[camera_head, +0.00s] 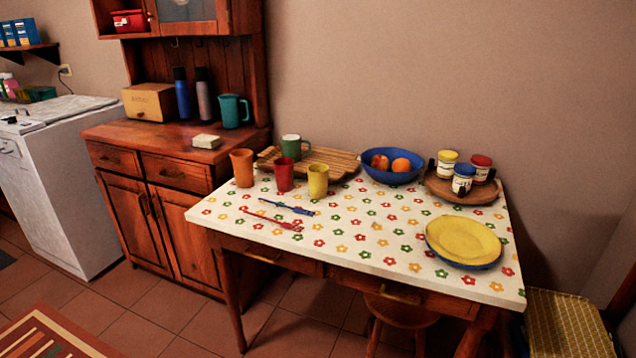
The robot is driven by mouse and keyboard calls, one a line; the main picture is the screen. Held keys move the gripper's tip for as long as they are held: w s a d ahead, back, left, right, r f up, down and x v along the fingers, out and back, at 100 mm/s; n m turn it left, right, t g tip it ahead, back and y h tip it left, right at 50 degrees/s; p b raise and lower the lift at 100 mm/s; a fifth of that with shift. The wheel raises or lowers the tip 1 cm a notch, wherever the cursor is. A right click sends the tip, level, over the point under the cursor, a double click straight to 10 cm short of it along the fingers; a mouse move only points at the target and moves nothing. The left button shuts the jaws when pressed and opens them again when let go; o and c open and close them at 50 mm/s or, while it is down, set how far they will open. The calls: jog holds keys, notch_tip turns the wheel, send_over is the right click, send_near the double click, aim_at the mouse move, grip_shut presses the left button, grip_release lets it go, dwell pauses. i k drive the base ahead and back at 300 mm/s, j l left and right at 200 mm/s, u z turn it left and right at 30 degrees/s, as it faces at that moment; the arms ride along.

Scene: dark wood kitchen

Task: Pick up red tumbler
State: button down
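The red tumbler (284,175) stands upright on the flowered tabletop (350,228), near its back left part. An orange tumbler (242,167) stands to its left and a yellow tumbler (318,180) stands close to its right. A green mug (291,147) is behind it on a slatted wooden tray (330,158). My gripper is not in view.
Blue and red utensils (288,207) lie in front of the tumblers. A blue fruit bowl (391,176), a round board with jars (487,195) and yellow plates (463,240) occupy the right side. A wooden cabinet (150,180) adjoins at left. The table's front middle is clear.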

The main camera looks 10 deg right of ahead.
aim_at(284, 175)
jog(key=i+j+u, duration=0.35)
jog(key=i, duration=0.3)
jog(key=i+u, duration=0.35)
jog(key=i, duration=0.25)
